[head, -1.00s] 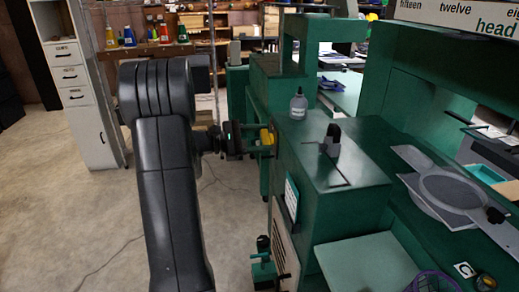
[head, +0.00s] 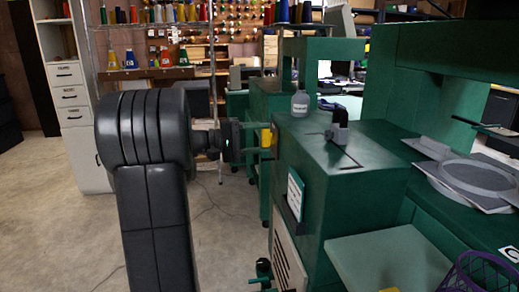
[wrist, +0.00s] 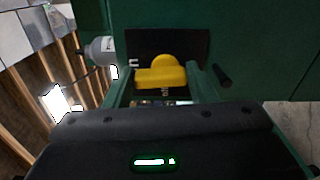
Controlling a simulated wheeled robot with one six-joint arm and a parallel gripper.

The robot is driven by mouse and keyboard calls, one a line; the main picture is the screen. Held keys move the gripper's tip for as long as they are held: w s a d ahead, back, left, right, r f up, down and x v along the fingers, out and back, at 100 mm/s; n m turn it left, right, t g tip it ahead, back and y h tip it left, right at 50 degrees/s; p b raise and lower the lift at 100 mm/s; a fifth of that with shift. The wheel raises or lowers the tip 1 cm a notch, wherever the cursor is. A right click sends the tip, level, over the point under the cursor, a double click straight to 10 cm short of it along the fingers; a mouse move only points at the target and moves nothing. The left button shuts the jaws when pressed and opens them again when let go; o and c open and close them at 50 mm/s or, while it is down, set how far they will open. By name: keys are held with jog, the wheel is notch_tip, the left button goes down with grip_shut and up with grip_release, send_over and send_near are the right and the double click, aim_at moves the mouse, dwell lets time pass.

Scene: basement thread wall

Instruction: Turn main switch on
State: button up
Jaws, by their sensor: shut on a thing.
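The main switch is a yellow knob (wrist: 162,72) on a black plate (wrist: 190,45) on the side of the green machine. It also shows as a small yellow patch in the head view (head: 266,138), at the machine's left face. My gripper (head: 262,139) reaches it from the left. In the wrist view my gripper's green fingers (wrist: 164,85) stand on both sides of the knob and are shut on it. Markings on the plate are partly hidden behind the knob, so I cannot read its setting.
The green machine (head: 350,185) fills the right side. A grey bottle (head: 300,103) and a black-topped part (head: 338,128) stand on its top. A label (head: 295,195) is on its front. Shelves with thread cones (head: 190,50) are behind. The floor at left is clear.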

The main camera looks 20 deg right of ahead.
jog(key=shift+m+b, duration=0.6)
jog(key=o, duration=1)
jog(key=shift+a, duration=0.15)
jog(key=p+v, duration=0.2)
jog(key=v, duration=1.1)
jog(key=shift+w+a, duration=0.15)
jog(key=shift+a, duration=0.1)
jog(key=b+x, duration=0.2)
jog(key=x, duration=1.2)
jog(key=shift+a, duration=0.1)
